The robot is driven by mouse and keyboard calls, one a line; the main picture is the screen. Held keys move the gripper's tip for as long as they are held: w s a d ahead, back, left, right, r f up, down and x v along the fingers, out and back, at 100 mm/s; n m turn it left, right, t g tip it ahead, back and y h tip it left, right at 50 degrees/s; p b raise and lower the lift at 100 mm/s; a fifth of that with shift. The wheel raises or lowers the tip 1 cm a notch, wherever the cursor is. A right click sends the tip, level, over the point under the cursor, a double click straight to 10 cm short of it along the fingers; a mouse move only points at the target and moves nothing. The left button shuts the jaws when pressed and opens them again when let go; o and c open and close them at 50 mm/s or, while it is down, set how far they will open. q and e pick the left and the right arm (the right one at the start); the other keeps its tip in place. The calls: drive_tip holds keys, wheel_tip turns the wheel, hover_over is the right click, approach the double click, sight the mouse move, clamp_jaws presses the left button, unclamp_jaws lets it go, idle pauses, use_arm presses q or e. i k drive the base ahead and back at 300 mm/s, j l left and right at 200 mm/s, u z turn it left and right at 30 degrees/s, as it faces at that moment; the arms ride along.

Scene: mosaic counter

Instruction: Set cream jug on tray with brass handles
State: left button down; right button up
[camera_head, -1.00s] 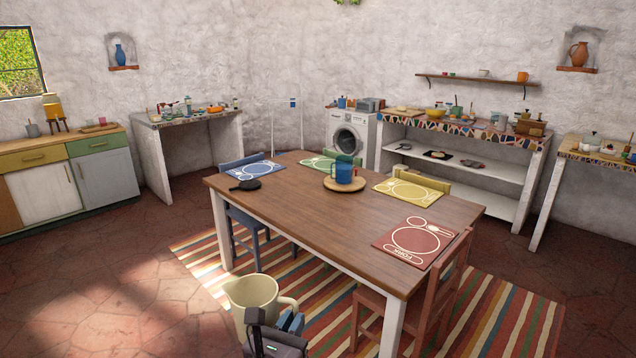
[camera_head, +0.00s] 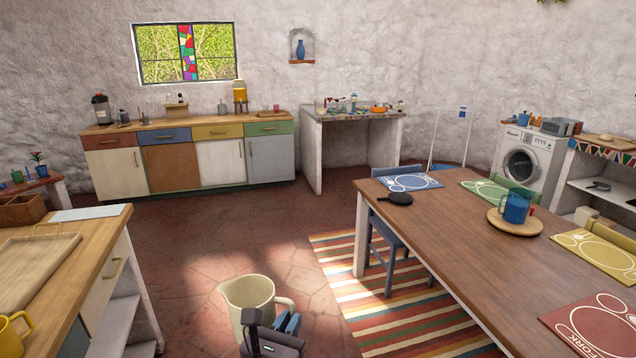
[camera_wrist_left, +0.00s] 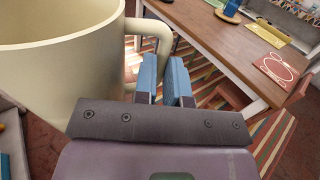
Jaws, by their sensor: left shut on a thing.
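The cream jug (camera_head: 247,297) is upright at the bottom centre of the head view, held in the air above the floor. My left gripper (camera_head: 287,321) is shut on its handle. In the left wrist view the jug (camera_wrist_left: 60,60) fills the upper left, and its handle runs down to the blue fingers of my left gripper (camera_wrist_left: 165,82). The inside bottom of the jug is hidden. A light wooden tray (camera_head: 38,266) with a brass-coloured handle at its far end lies on the wooden-topped counter at the left, apart from the jug. My right gripper is not in view.
The counter (camera_head: 108,226) at the left also holds a yellow mug (camera_head: 12,334) in front of the tray and a pale blue board (camera_head: 88,212) behind it. A dining table (camera_head: 440,230) with a blue chair stands at the right. Open tiled floor (camera_head: 215,240) lies between.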

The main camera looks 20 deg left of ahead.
sight(40, 252)
drive_tip(key=i+j+u, duration=0.1)
drive_tip(key=i+u, duration=1.1)
drive_tip(key=i, duration=0.6)
drive_tip(key=i+u, duration=0.15)
drive_tip(key=i, duration=0.35)
drive_tip(key=i+l+u, duration=0.2)
drive_tip(key=i, duration=0.35)
drive_tip(key=i+u, duration=0.1)
drive_tip(key=u, duration=0.85)
